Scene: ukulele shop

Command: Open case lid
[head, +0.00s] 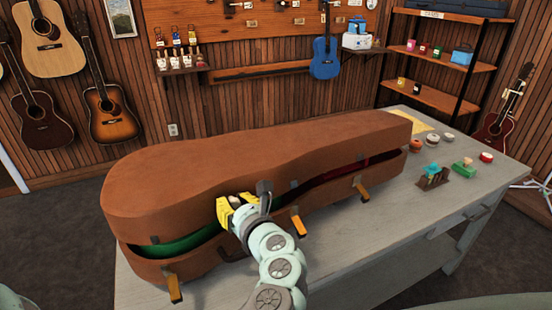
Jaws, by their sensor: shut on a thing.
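A brown instrument case (190,265) lies on the grey table. Its lid (250,155) is raised a little along the near side. A gap shows green lining (185,243) at the left and dark red lining (345,171) at the right. Orange latches hang down along the near edge, such as the one at the left (174,288). My gripper (232,205), with yellow fingers, is at the lid's near edge, around the middle, and is shut on that edge. The exact contact of the fingertips is partly hidden by the gripper itself.
The table (420,225) has small items at its right end: a green block (464,168), a dark holder (434,178) and several round tins. Guitars hang on the wall behind. A shelf (440,60) stands at the back right. The table's front right is clear.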

